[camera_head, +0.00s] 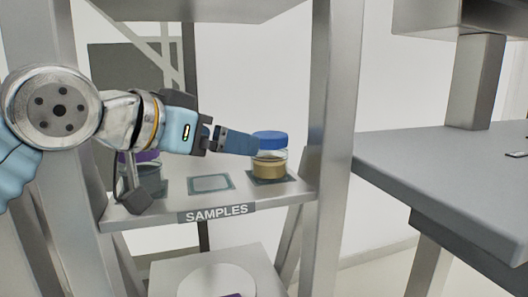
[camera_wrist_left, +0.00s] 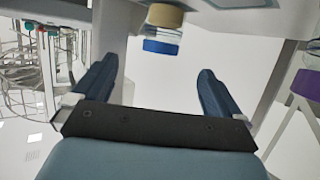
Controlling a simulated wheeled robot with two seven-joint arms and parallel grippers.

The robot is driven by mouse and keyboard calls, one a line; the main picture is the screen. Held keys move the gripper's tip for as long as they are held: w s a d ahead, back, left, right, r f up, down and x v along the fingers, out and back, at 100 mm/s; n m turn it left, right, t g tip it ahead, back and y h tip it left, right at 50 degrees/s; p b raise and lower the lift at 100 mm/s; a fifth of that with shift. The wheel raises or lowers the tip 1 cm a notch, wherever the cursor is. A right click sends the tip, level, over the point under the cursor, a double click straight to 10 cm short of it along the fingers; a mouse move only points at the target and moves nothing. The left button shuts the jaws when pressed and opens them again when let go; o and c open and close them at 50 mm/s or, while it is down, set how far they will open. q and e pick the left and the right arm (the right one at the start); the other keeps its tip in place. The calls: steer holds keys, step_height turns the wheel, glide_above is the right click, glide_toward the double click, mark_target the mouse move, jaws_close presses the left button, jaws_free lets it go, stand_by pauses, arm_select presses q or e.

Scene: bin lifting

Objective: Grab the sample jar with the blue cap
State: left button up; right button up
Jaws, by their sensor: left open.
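The sample jar with the blue cap (camera_head: 270,155) stands upright on a dark square mat at the right end of the samples shelf. It is clear with tan contents. In the left wrist view the jar (camera_wrist_left: 162,40) appears upside down at top centre, beyond the fingertips and between their lines. My left gripper (camera_head: 242,144) is at the jar's left side in the head view, level with its upper part. Its fingers (camera_wrist_left: 158,68) are spread with nothing between them. Whether a finger touches the jar cannot be told. My right gripper is not in view.
A purple-capped jar (camera_head: 148,178) stands on the shelf's left, partly hidden by my arm; it also shows in the left wrist view (camera_wrist_left: 308,84). An empty mat (camera_head: 211,183) lies between the jars. A shelf post (camera_head: 334,110) rises right of the blue-capped jar. A grey table (camera_head: 440,165) is farther right.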

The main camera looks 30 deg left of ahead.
mark_target(270, 145)
arm_select(q)
steer(key=x, duration=0.8)
steer(key=shift+w+a, duration=0.3)
steer(key=shift+r+p+x, duration=0.15)
steer(key=shift+p+x, duration=0.05)
steer(key=shift+x, duration=1.15)
steer(key=shift+r+p+x, duration=0.1)
steer(key=shift+p+x, duration=0.1)
steer(key=shift+x, duration=1.2)
steer(key=shift+d, duration=0.1)
steer(key=c, duration=1.6)
